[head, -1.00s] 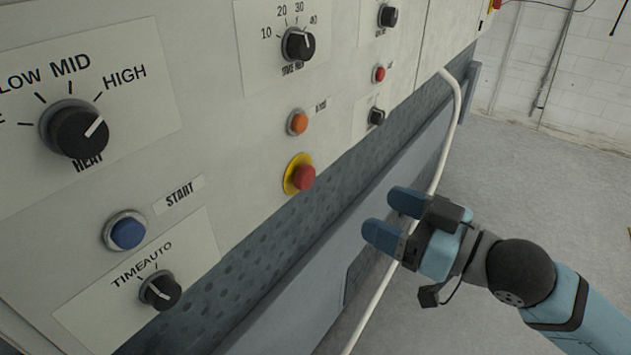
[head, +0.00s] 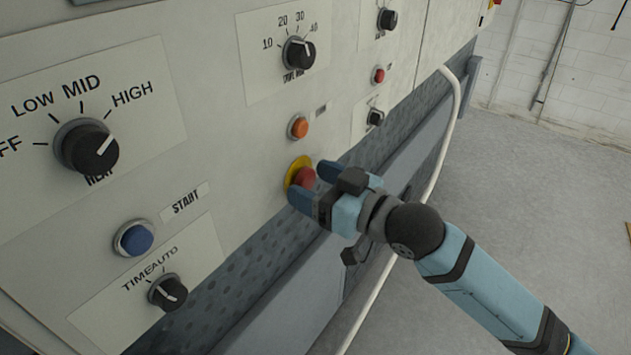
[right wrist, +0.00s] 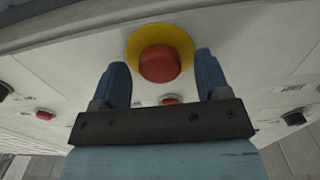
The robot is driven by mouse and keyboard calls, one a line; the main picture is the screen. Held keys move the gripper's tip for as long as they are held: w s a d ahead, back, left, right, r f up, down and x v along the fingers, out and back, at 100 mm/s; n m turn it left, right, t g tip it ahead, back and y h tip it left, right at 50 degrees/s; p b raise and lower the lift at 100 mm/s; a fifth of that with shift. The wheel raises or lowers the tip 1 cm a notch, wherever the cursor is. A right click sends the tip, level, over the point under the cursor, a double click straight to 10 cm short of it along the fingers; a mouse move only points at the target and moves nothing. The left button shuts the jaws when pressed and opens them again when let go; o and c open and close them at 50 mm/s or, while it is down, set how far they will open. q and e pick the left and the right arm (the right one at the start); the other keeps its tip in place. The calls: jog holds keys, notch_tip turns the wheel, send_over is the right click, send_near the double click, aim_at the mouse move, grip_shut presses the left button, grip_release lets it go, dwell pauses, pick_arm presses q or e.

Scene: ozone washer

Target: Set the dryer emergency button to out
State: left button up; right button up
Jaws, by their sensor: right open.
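The dryer emergency button is a red mushroom knob (head: 305,178) on a yellow round plate (head: 293,170), low on the dryer's pale panel. In the right wrist view the red knob (right wrist: 160,64) shows ahead, between and slightly beyond the fingertips. My right gripper (head: 313,184) is open, with its two blue fingers on either side of the red knob. It also shows in the right wrist view (right wrist: 162,72), with a gap visible between the knob and each finger. I cannot tell whether the button is pressed in or out. My left gripper is not in view.
An orange button (head: 299,127) sits just above the emergency button. A blue start button (head: 135,239), a heat knob (head: 90,147) and a time/auto knob (head: 167,292) are to the left. A white pipe (head: 447,140) runs along the right. Open floor lies to the right.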

grip_shut()
jog(key=shift+s+d+r+p, duration=0.1)
jog(key=shift+s+d+p, duration=0.2)
jog(key=shift+p, duration=0.25)
jog(key=shift+d, duration=0.15)
jog(key=shift+c, duration=1.7)
grip_release()
jog(key=o, duration=0.3)
jog(key=shift+s+d, duration=0.1)
jog(key=shift+o, duration=0.2)
